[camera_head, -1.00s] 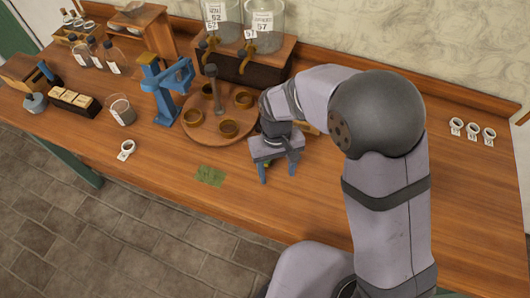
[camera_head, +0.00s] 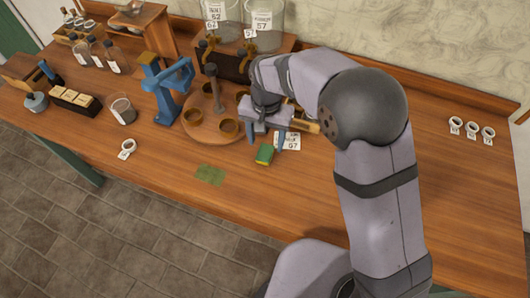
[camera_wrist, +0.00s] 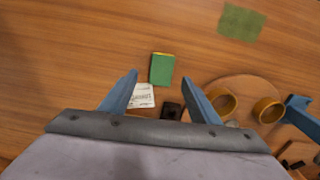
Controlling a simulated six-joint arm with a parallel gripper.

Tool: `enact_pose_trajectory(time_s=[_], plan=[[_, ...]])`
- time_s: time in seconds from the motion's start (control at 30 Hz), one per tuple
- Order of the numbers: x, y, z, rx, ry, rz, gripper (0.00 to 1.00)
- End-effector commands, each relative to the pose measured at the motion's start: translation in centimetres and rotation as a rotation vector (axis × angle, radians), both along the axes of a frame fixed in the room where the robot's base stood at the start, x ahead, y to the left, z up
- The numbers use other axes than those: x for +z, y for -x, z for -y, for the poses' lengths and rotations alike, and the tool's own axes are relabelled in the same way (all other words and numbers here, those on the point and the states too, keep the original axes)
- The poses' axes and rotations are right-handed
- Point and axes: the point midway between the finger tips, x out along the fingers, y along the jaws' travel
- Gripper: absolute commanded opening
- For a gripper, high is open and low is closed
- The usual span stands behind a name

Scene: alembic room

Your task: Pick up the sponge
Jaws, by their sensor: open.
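The sponge (camera_head: 265,154) is a small green block with a yellow edge, lying on the wooden table. It also shows in the wrist view (camera_wrist: 162,70), beyond the fingertips and between their lines. My gripper (camera_head: 266,143) is open and empty, with its two blue fingers apart. In the head view the fingers are beside and behind the sponge, toward the wall. Their height above the table is hard to tell. In the wrist view my gripper (camera_wrist: 163,96) has clear space between its fingers and the sponge.
A white label card (camera_head: 288,141) lies just right of the sponge. A round wooden tray (camera_head: 207,135) with several brass cups and a post stands to the left. A flat green patch (camera_head: 211,175) lies front left. The table's front area is clear.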

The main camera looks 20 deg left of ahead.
Motion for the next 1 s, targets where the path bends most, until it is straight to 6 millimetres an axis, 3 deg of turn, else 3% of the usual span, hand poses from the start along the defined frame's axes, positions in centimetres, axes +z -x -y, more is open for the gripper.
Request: enact_pose_trajectory(time_s=[0.27,0.7,0.97,1.0], plan=[[-0.8,0.0,0.0,0.001,0.001,-0.001,0.56],[-5.2,0.0,-0.3,0.002,0.000,0.000,0.56],[-5.5,-0.1,-0.3,0.002,-0.001,0.001,0.56],[-5.5,-0.1,-0.3,0.002,-0.001,0.001,0.51]])
